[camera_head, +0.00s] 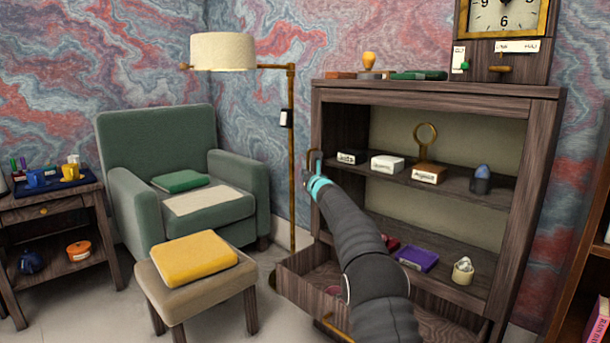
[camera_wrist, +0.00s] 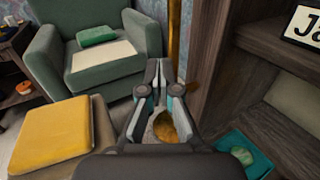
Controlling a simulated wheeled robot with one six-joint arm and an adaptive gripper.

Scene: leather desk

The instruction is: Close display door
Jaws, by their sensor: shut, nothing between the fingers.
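The dark wooden display cabinet (camera_head: 435,95) stands at the right with its shelves exposed. It also shows at the right of the wrist view (camera_wrist: 232,75). I cannot make out a door panel in either view, whether glass or swung aside. My gripper (camera_head: 315,160) is shut and empty at the cabinet's left front edge, about level with the upper shelf. In the wrist view its fingers (camera_wrist: 160,70) meet and point toward the armchair. A brass-coloured rounded piece (camera_wrist: 167,128) shows between the finger linkages; I cannot tell what it belongs to.
An open drawer (camera_head: 300,277) juts out below the cabinet, partly behind my arm. A floor lamp (camera_head: 291,160) stands just left of the cabinet. A green armchair (camera_head: 160,135) and a footstool (camera_head: 150,280) with a yellow cushion stand left. Small objects sit on the shelves.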

